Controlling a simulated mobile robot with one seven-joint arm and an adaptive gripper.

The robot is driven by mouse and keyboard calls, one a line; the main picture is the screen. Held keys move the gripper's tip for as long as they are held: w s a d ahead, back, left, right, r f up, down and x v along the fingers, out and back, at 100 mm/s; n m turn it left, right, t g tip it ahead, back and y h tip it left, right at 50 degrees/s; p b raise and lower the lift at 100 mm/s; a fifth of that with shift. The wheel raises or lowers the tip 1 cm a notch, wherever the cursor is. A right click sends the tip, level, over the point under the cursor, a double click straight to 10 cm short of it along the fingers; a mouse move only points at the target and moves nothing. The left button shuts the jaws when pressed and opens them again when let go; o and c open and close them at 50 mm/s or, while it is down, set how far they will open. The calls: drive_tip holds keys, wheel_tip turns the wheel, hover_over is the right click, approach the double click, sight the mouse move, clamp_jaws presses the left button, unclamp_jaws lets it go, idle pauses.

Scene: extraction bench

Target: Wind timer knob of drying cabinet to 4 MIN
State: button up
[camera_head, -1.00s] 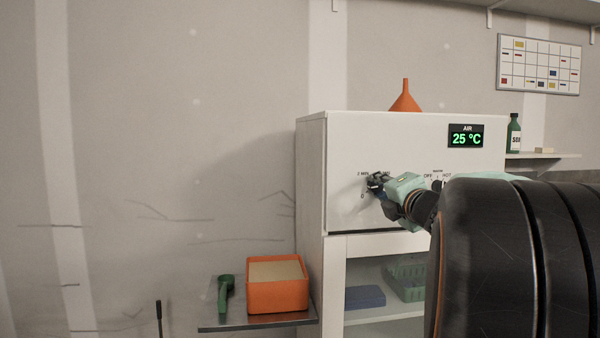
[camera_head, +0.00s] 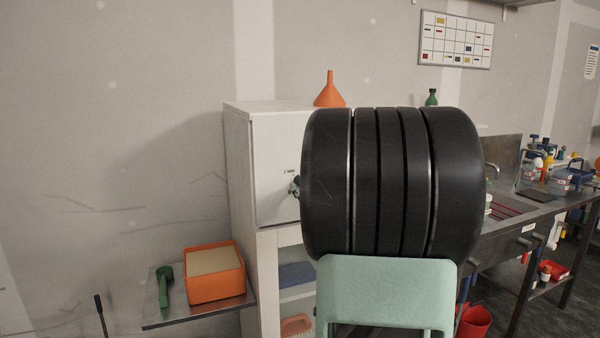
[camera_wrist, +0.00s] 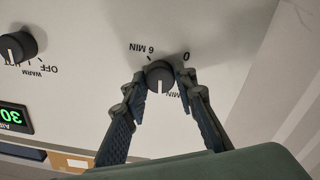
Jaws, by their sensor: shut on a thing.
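The timer knob (camera_wrist: 160,74) is a dark round knob on the white drying cabinet (camera_head: 264,150). In the wrist view the panel appears upside down. My gripper (camera_wrist: 161,80) is shut on the knob, one finger on each side. The knob's white line points straight down in that picture, beside a partly covered "MIN" label (camera_wrist: 172,94) whose number is hidden. "6 MIN" (camera_wrist: 143,48) is at upper left and "0" (camera_wrist: 186,57) at upper right. No "4 MIN" label can be read. In the head view my arm hides the knob and most of the panel.
A second knob (camera_wrist: 17,47) marked OFF, WARM and HOT is on the same panel, near a green-lit display (camera_wrist: 12,116). An orange funnel (camera_head: 329,92) stands on the cabinet.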

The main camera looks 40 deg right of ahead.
drive_tip(key=m+p, duration=0.3)
drive_tip(key=m, duration=0.4)
drive_tip(key=o, duration=1.2)
drive_tip(key=shift+c, duration=0.2)
